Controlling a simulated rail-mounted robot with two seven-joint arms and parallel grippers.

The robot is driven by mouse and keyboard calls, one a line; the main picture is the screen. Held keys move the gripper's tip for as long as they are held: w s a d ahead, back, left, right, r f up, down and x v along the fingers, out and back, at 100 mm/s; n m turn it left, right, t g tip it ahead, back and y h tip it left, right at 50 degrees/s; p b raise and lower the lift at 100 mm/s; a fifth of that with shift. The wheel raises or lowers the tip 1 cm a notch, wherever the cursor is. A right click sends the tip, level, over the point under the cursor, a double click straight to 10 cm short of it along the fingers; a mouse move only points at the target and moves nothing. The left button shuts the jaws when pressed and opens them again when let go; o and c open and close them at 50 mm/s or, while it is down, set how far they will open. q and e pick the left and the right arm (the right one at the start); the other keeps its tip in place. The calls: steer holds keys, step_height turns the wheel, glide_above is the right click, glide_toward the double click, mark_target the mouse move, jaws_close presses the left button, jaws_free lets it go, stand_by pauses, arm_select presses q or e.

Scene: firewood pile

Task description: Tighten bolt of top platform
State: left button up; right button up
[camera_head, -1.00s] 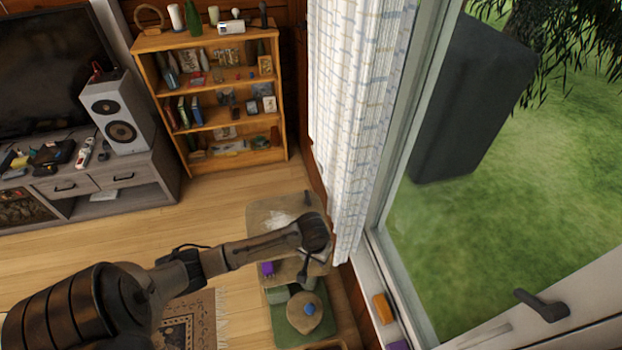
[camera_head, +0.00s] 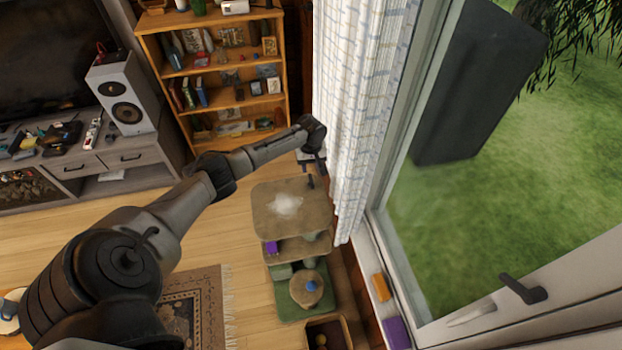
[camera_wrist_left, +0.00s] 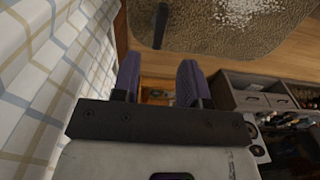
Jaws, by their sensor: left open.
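The top platform (camera_head: 265,215) of a cat tree is a tan carpeted square with a pale fuzzy patch. A dark, thin upright piece, perhaps the bolt (camera_head: 310,182), stands at its far right edge by the curtain. In the left wrist view, the dark piece (camera_wrist_left: 161,25) shows against the platform (camera_wrist_left: 195,35). My left gripper (camera_head: 313,164) is just beyond that edge, beside the curtain. In the left wrist view its purple fingers (camera_wrist_left: 160,85) are apart, with nothing held between them. The dark piece appears apart from the fingers. My right gripper is out of view.
The checked curtain (camera_head: 358,110) hangs close on the gripper's right, along the window. A wooden bookshelf (camera_head: 182,140) stands behind. Lower cat tree levels (camera_head: 300,285) lie below the platform. Open wooden floor (camera_head: 225,245) is to the left.

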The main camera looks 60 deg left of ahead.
mark_target(311, 179)
arm_select(q)
step_height(311, 179, down, 7)
steer(key=shift+f+b, duration=0.15)
steer(key=shift+b, duration=0.55)
jaws_close()
